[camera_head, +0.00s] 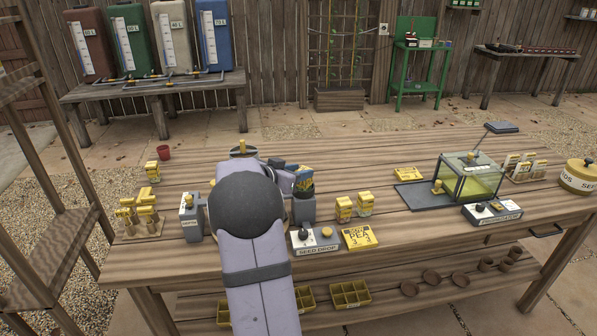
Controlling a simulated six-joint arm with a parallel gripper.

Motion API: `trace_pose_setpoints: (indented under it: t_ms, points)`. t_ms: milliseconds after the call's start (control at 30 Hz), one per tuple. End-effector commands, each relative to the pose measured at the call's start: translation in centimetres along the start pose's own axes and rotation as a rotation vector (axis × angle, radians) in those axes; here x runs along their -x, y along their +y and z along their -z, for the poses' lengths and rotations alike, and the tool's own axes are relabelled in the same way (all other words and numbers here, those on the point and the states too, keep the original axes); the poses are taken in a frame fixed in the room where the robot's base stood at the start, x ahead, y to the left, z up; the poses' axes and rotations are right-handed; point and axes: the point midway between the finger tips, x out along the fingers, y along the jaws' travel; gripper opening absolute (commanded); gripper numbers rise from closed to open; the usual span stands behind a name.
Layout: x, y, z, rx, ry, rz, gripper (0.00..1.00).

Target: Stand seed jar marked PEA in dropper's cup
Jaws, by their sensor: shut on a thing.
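My arm (257,270) reaches up from the front edge over the bench, and its round dark joint (248,205) covers what lies behind it. My gripper is hidden behind it, so its jaws and anything in them do not show. The dropper's cup cannot be made out. Two yellow-topped jars (344,208) (365,203) stand right of the arm.
A yellow card (358,237) reading PEA lies beside the panel. A glass case (468,178) and round tin (578,177) stand at right. Bare planks lie between jars and case.

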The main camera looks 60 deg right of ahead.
Motion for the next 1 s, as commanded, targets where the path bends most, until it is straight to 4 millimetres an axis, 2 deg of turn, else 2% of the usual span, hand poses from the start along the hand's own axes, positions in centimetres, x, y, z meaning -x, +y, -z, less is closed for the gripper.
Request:
trace_pose_setpoints:
  t_ms: [267,300,367,867,1000]
  points:
    - [-0.1,0.0,-0.3,-0.001,0.002,0.001,0.07]
    - [-0.1,0.0,-0.2,-0.001,0.001,0.0,0.36]
    - [-0.1,0.0,-0.2,0.0,0.001,0.0,0.5]
    - [0.1,0.0,0.2,0.001,-0.001,0.0,0.5]
    - [1.7,-0.2,-0.1,-0.001,0.002,0.004,0.5]
